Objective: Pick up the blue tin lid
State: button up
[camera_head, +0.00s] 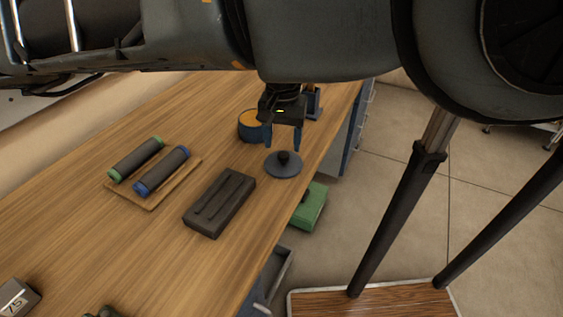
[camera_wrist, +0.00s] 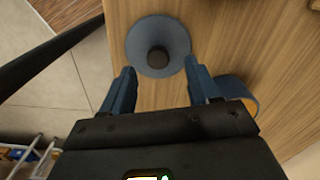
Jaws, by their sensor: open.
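The blue tin lid (camera_head: 283,165) is a round blue-grey disc with a dark knob, lying on the wooden table near its right edge. In the wrist view the lid (camera_wrist: 178,34) shows just beyond the fingertips, with its dark knob roughly in line with the gap between them. My gripper (camera_head: 283,143) is open and empty, pointing down above the lid.
A blue round tin (camera_head: 250,132) with an orange top stands just left of my gripper. A dark grooved block (camera_head: 219,204) lies nearer. Two dark rolls with green and blue ends lie on a board (camera_head: 189,177). A green box (camera_head: 309,206) sits below the table edge.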

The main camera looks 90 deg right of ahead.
aim_at(283, 154)
jog(key=shift+a+f, duration=0.15)
jog(key=shift+f, duration=2.1)
grip_shut()
jog(key=shift+r, duration=0.1)
